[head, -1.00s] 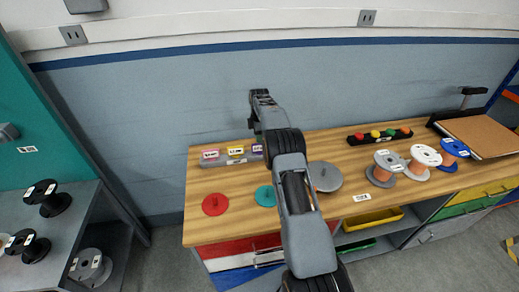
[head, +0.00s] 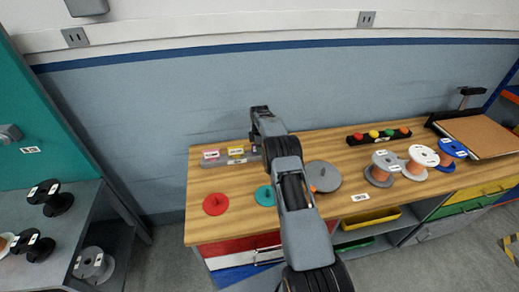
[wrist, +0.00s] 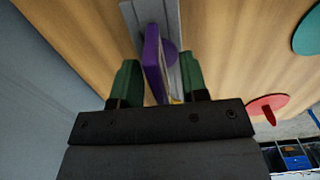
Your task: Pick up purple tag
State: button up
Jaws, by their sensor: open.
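The purple tag (wrist: 154,62) stands upright in a grey rail-like holder (wrist: 134,14) in the wrist view. My gripper (wrist: 159,76) is open, with one green finger on each side of the tag. I cannot tell whether either finger touches it. A sliver of yellow shows low between the fingers. In the head view my arm hides the purple tag and my fingertips.
A red disc (head: 215,204) and a teal disc (head: 265,196) lie in front of the holder. A grey disc (head: 323,177) lies to the right. Several spools and a black strip with coloured knobs (head: 379,136) are farther right. The wall stands close behind.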

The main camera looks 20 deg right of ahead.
grip_shut()
dwell(0.4)
